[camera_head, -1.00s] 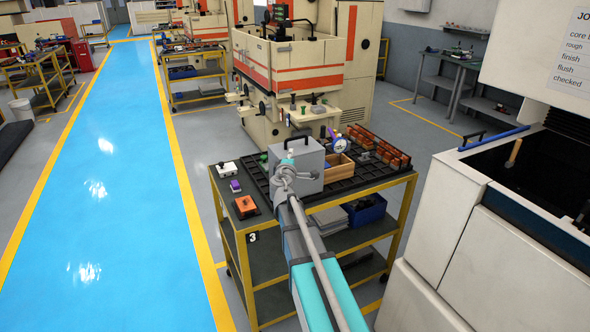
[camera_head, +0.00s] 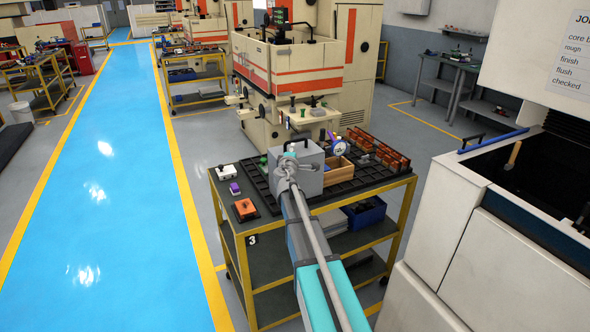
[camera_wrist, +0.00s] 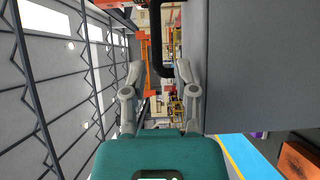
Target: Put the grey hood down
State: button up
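The grey hood (camera_head: 311,178) is a box with a black handle (camera_head: 299,142) on top. It stands upright on the black slotted board (camera_head: 258,181) on the yellow-framed cart; my arm hides part of its front and lower edge. My gripper (camera_head: 290,158) is at the hood's near upper side, close to the handle, and small in this view. In the wrist view my gripper (camera_wrist: 159,72) has its fingers apart. The black handle (camera_wrist: 156,42) shows between them, with gaps beside it, and the hood's grey side (camera_wrist: 262,65) fills the right.
On the cart are a wooden box (camera_head: 338,172), a round dial (camera_head: 357,148), orange-brown blocks (camera_head: 392,157), a white item (camera_head: 226,172), a purple item (camera_head: 234,188) and an orange block (camera_head: 245,208). A machine (camera_head: 290,65) stands behind, a white cabinet (camera_head: 450,240) right. The blue aisle is clear.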

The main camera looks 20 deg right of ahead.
aim_at(296, 141)
jog(key=shift+x, duration=1.2)
jog(key=shift+r+x, duration=0.2)
jog(key=shift+x, duration=2.4)
jog(key=shift+s+d, duration=0.1)
jog(key=shift+c, duration=0.3)
grip_shut()
